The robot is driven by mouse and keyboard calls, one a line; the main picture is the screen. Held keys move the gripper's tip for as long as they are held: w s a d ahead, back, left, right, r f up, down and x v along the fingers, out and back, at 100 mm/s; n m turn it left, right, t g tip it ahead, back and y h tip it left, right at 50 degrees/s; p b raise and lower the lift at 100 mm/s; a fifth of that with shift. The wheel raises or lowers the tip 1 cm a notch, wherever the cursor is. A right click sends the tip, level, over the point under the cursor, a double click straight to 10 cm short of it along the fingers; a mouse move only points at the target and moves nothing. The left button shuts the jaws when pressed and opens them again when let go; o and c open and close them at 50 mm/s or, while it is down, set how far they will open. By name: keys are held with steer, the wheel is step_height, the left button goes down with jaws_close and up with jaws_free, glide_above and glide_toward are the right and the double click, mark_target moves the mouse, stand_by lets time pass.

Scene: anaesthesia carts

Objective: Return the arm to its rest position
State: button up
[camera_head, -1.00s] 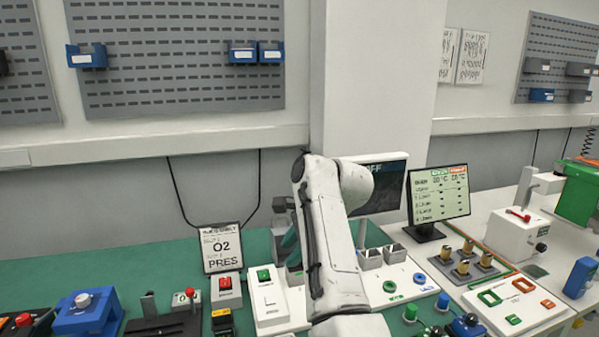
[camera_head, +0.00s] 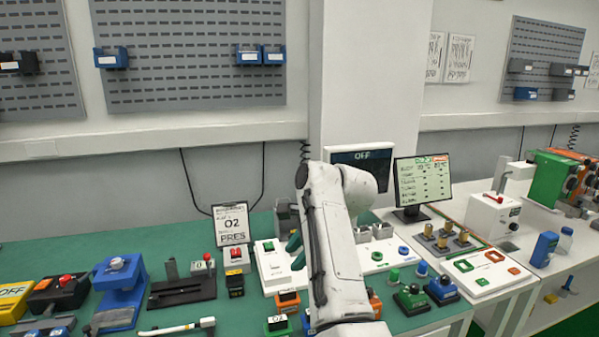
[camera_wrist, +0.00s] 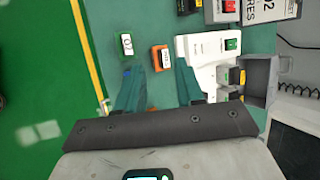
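My white arm (camera_head: 333,235) rises in the middle of the head view, bent at a rounded elbow at the top. Its far side hides part of the bench and a screen. My gripper shows in the wrist view (camera_wrist: 158,78) with two teal fingers spread apart and nothing between them. Only a bit of teal shows beside the arm in the head view. Past the fingers in the wrist view are a green block (camera_wrist: 126,44), an orange block (camera_wrist: 161,58) and a white switch box (camera_wrist: 208,50).
A white bench (camera_head: 527,262) stands right. The wrist view shows green floor (camera_wrist: 40,80) beyond a yellow edge.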

steer(key=s+d+f+n+h, duration=0.2)
steer(key=s+d+f+n, duration=0.1)
steer(key=s+d+f, duration=0.8)
steer(key=s+d+f+n+h, duration=0.2)
steer(key=s+d+f, duration=0.6)
steer(key=f, duration=0.5)
steer(key=s+d+f+n, duration=0.1)
steer(key=s+d+n, duration=0.1)
steer(key=s, duration=0.8)
steer(key=s+d+f+n+g+h, duration=0.1)
steer(key=s+d+n, duration=0.2)
steer(key=s, duration=0.7)
steer(key=s+d+f+n+g, duration=0.1)
steer(key=s+d+n, duration=0.2)
steer(key=s, duration=0.7)
steer(key=shift+s+d+f+h, duration=0.3)
steer(key=shift+s+d+f, duration=0.05)
steer(key=shift+f, duration=0.05)
